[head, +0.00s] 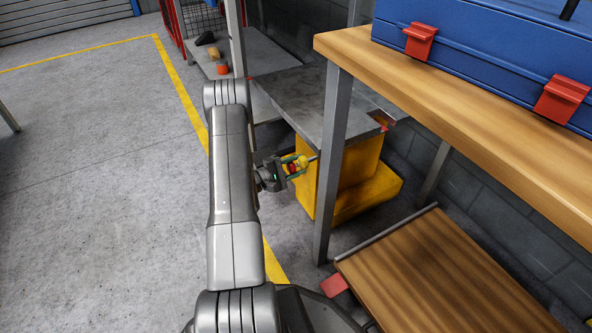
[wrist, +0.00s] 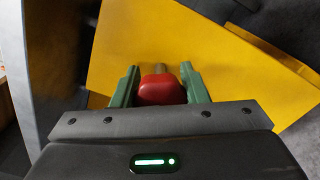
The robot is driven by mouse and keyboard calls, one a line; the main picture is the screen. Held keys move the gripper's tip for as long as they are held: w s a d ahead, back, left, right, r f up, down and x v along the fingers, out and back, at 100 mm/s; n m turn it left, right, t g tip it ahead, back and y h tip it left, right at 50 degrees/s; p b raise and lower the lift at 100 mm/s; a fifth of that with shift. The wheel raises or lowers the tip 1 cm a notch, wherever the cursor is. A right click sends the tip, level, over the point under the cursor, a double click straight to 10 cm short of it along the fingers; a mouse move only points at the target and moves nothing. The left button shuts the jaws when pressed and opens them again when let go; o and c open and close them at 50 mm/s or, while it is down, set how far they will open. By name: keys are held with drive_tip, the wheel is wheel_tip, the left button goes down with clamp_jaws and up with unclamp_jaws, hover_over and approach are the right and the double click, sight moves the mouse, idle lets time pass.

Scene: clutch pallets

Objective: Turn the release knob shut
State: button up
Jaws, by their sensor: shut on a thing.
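The release knob is red and sits between my gripper's fingers. In the wrist view the knob (wrist: 160,92) is in the middle, with a short brownish stem behind it, in front of a yellow body (wrist: 190,40). My gripper (wrist: 158,86) has green fingers, one on each side of the knob, shut on it. In the head view my gripper (head: 292,167) is small, beside the yellow body (head: 358,165) under a grey platform (head: 305,98). Only a bit of the red knob (head: 292,169) shows there. I cannot tell how far the knob is turned.
A wooden workbench (head: 440,80) with a blue case (head: 480,50) stands at the right; its grey leg (head: 333,150) is close to my gripper. A lower wooden shelf (head: 420,280) is at the bottom right. The concrete floor (head: 90,180) at the left is open.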

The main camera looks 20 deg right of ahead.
drive_tip(key=m, duration=0.5)
drive_tip(key=shift+f+m, duration=0.15)
drive_tip(key=shift+m, duration=0.15)
idle(0.4)
drive_tip(key=o, duration=1)
drive_tip(key=a+p, duration=0.1)
drive_tip(key=a, duration=0.3)
drive_tip(key=s+a+p, duration=0.1)
drive_tip(key=a, duration=0.4)
drive_tip(key=s+a+p, duration=0.1)
drive_tip(key=a, duration=0.3)
drive_tip(key=shift+a+p, duration=0.35)
drive_tip(key=shift+d, duration=0.1)
